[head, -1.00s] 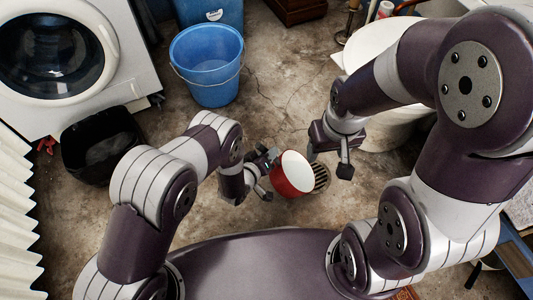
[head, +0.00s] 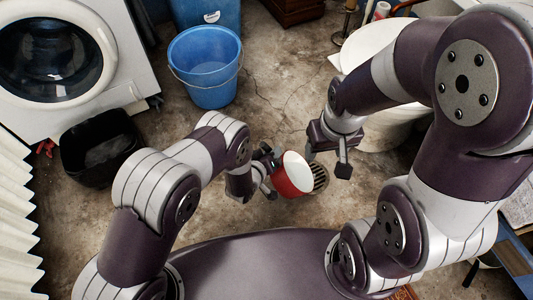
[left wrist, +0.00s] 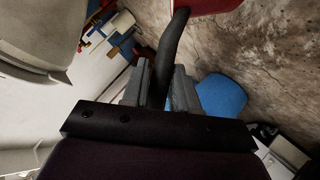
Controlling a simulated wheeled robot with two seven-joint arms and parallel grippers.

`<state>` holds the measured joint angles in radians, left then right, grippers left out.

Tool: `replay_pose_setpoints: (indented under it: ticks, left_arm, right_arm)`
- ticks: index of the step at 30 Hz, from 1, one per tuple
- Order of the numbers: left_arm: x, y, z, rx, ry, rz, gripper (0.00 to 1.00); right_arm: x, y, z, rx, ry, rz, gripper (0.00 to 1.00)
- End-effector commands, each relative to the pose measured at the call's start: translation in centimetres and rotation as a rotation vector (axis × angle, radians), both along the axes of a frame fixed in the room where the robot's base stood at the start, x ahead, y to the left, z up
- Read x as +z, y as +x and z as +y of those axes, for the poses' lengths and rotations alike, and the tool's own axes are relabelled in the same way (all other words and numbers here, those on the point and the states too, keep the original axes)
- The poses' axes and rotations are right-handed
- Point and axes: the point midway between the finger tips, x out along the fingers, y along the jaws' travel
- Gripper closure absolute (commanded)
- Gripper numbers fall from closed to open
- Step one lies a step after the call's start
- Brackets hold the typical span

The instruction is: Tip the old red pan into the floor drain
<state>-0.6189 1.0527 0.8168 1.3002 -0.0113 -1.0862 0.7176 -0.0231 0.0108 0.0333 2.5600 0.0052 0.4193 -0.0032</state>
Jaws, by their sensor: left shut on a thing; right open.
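The red pan (head: 293,178), with a white inside, is held tilted over the round floor drain grate (head: 320,178), its open side facing up and right. Part of the grate is hidden behind the pan. My left gripper (head: 268,173) is shut on the pan's dark handle, which shows between the jaws in the left wrist view (left wrist: 172,55). The red pan's edge also shows at the top there (left wrist: 215,6). My right gripper (head: 327,158) is open and empty just above and to the right of the drain. I cannot make out what is inside the pan.
A blue bucket (head: 206,68) stands behind on the stained floor. A black basket (head: 98,146) and a white washing machine (head: 62,58) are at the left. A large white tub (head: 385,55) stands behind my right arm. Floor around the drain is clear.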

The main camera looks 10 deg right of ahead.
Motion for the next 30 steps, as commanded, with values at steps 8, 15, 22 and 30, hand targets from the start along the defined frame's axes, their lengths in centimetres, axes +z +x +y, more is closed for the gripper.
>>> replay_pose_setpoints:
  ticks: [8, 15, 22, 30]
  left_arm:
    - [1.0, 0.1, -1.8, 0.001, 0.08, 0.0, 1.0]
    - [1.2, 0.1, -2.3, 0.0, 0.104, 0.002, 1.0]
    - [1.1, 0.1, -2.3, 0.001, 0.104, 0.001, 1.0]
    - [1.1, 0.1, -2.3, 0.001, 0.104, 0.001, 1.0]
  right_arm:
    - [0.9, 0.0, 0.0, 0.0, 0.0, 0.0, 0.39]
    - [1.0, 0.0, 0.0, 0.0, 0.0, 0.0, 0.39]
    - [0.9, 0.0, 0.0, 0.0, 0.0, 0.0, 0.39]
    - [0.9, 0.0, 0.0, 0.0, 0.0, 0.0, 0.39]
